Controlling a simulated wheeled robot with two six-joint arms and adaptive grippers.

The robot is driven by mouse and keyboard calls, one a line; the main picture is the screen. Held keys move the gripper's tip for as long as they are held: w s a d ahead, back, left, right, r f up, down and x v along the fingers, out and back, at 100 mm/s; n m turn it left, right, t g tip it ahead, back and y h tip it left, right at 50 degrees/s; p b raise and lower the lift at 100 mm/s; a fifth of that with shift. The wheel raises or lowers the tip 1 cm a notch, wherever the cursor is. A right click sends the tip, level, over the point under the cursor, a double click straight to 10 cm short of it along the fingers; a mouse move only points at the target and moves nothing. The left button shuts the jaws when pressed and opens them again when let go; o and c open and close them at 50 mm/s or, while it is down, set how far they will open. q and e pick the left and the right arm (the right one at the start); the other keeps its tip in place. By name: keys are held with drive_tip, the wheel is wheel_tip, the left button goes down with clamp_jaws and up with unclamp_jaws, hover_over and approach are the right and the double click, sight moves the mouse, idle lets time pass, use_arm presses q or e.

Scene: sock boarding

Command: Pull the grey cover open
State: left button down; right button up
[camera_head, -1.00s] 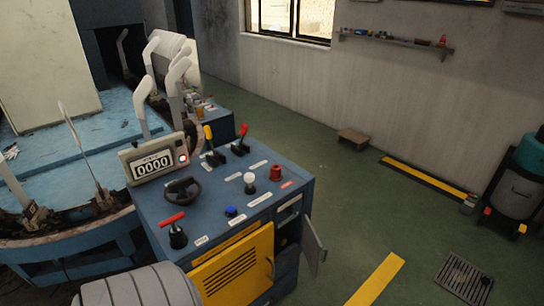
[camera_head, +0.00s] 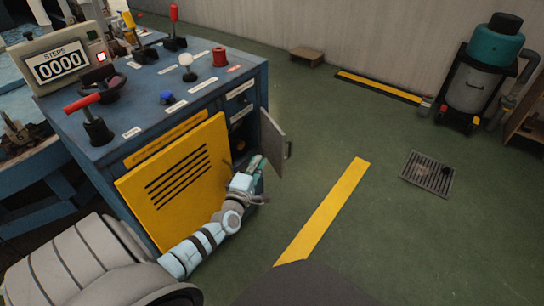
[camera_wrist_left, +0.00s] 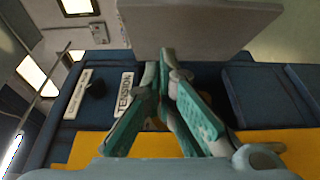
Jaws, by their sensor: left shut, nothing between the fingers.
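The grey cover (camera_head: 274,142) is a small hinged panel at the right end of the blue control cabinet (camera_head: 75,130). It stands swung out from the cabinet, with a small handle on its outer face. My left gripper (camera_head: 257,163) is shut and empty, close to the cover's lower inner edge; I cannot tell whether they touch. In the left wrist view the teal fingers (camera_wrist_left: 170,62) come together just below the pale grey cover (camera_wrist_left: 205,25). A TENSION label (camera_wrist_left: 124,92) and a dark knob (camera_wrist_left: 96,90) lie left of the fingers. My right gripper is not in view.
The yellow vented door (camera_head: 175,180) is just left of my left arm. Levers and buttons crowd the cabinet top. The green floor right of the cover is clear, with a yellow stripe (camera_head: 325,210) and a drain grate (camera_head: 428,174). A teal-topped canister (camera_head: 480,75) stands far right.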

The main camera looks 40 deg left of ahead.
sight(277, 142)
use_arm(q)
drive_tip(key=w, duration=0.2)
drive_tip(key=w+b, duration=0.1)
drive_tip(key=w, duration=0.3)
drive_tip(key=shift+w+d+b, duration=0.25)
drive_tip(key=shift+d+b, duration=0.1)
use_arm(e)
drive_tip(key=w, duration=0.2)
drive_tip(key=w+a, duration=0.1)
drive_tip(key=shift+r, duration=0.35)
use_arm(q)
drive_tip(key=shift+w, duration=0.1)
